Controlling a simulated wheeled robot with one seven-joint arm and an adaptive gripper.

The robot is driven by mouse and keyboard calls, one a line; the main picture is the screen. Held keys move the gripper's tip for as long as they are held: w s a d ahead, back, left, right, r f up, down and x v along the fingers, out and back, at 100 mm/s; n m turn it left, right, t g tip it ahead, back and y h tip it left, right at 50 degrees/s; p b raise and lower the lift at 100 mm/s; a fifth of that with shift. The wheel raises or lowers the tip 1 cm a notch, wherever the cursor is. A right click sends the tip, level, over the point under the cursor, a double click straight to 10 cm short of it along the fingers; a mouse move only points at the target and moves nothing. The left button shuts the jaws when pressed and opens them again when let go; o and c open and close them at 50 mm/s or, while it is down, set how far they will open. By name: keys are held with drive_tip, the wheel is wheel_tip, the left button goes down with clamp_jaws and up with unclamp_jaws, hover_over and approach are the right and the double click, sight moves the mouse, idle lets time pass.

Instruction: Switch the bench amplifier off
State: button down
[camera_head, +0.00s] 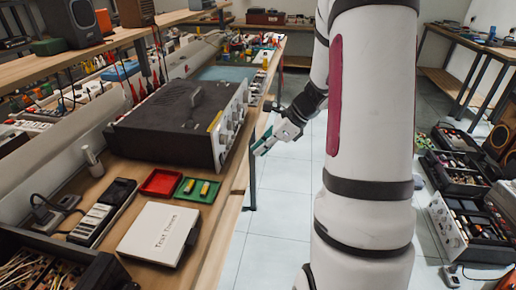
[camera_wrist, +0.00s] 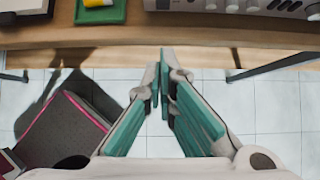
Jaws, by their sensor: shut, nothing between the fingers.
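The bench amplifier (camera_head: 165,124) is a wide black box with a handle on top and a silver front panel (camera_head: 228,122) with several knobs. It stands on the wooden bench, its panel facing the aisle. In the wrist view only the panel's lower edge with knobs (camera_wrist: 240,6) shows at the top right. I cannot make out which control is the power switch. My gripper (camera_head: 258,151) is in front of the panel, apart from it, just off the bench edge. In the wrist view my gripper (camera_wrist: 163,82) has its green-padded fingers together, with nothing between them.
On the bench (camera_head: 217,210) near the amplifier lie a red tray (camera_head: 161,183), a green tray (camera_head: 193,192) with yellow items and a white box (camera_head: 158,234). Equipment boxes (camera_head: 470,222) stand at the right.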

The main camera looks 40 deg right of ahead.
sight(222, 160)
drive_tip(key=x, duration=0.6)
drive_tip(key=w+a+r+b+x, duration=0.1)
drive_tip(key=x, duration=0.1)
drive_tip(key=shift+w+a+f, duration=0.15)
drive_tip(key=shift+f, duration=0.15)
drive_tip(key=shift+w+a+f, duration=0.1)
drive_tip(key=shift+w+a, duration=0.4)
drive_tip(key=shift+w, duration=0.15)
drive_tip(key=shift+w+a+f, duration=0.2)
drive_tip(key=shift+w, duration=0.05)
drive_tip(key=shift+r, duration=0.1)
